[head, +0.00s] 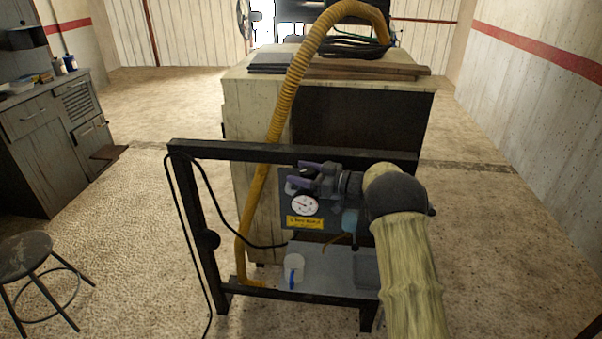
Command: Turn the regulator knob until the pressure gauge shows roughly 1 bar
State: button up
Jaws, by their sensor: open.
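The pressure gauge (304,205) is a round white dial on a dark panel (318,221) below the rack's top rail. Its dark needle is too small for me to read a value. My gripper (298,175) reaches in from the right, just above the gauge, with its purple-tipped fingers open and pointing left. A small pale grey part (291,187) shows at the fingertips. I cannot tell whether it is the regulator knob, or whether the fingers touch it. My gripper and arm cover the upper right of the panel.
A black rack frame (213,152) surrounds the panel. A yellow corrugated hose (256,195) runs down behind the rail, and a black cable hangs left. A white and blue container (293,268) stands on the lower shelf (328,274). A stool (25,254) stands left on open floor.

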jog(key=b+v, duration=0.1)
jog(key=v, duration=1.6)
jog(key=shift+r, duration=0.1)
